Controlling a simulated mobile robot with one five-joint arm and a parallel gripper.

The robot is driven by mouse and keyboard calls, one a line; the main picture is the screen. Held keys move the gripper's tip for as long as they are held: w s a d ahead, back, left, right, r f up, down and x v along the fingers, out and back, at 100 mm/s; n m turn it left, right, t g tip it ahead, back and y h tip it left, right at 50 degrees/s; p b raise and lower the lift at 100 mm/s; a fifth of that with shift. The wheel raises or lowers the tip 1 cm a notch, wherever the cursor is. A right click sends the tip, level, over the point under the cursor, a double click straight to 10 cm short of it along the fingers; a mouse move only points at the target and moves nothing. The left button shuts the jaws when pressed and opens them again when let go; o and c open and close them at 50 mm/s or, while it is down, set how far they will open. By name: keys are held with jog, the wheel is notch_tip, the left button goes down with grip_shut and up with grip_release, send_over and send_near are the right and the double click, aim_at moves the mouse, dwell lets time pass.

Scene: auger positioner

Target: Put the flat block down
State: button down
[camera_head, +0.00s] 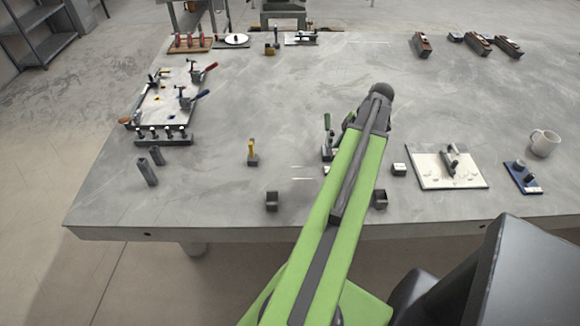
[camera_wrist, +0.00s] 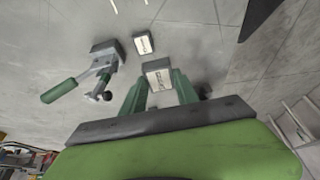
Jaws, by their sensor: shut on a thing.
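My gripper (camera_wrist: 160,84) is at the centre of the wrist view, its green fingers shut on the sides of a small block with a pale, marked top, the flat block (camera_wrist: 158,74). The block sits between the fingertips, over the grey table. The wrist view does not make clear whether its underside touches the tabletop. In the head view my green arm hides the gripper and the held block.
A green-handled clamp (camera_wrist: 88,75) stands left of the gripper in the wrist view; it also shows in the head view (camera_head: 327,140). Another pale-topped block (camera_wrist: 143,43) lies just beyond the held one. A white plate (camera_head: 435,178) lies right of my arm. The table's left-centre (camera_head: 210,185) is clear.

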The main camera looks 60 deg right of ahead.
jog(key=shift+w+a+f+b, duration=0.15)
jog(key=shift+a+f+b, duration=0.6)
jog(key=shift+a, duration=0.2)
jog(key=shift+a+r, duration=0.1)
jog(key=shift+r, duration=0.05)
jog(key=b, duration=0.7)
send_over(300, 173)
jog(key=s, duration=0.1)
jog(key=f, duration=0.4)
jog(key=d+f, duration=0.1)
jog(key=f, duration=0.2)
jog(key=shift+s, duration=0.15)
jog(key=shift+w+a, duration=0.1)
jog(key=shift+w, duration=0.1)
notch_tip(300, 173, down, 4)
jog(key=b, duration=0.4)
jog(key=shift+f, duration=0.2)
jog(key=shift+r, duration=0.25)
jog(key=shift+f, duration=0.2)
jog(key=c, duration=0.9)
grip_release()
jog(key=shift+r, duration=0.1)
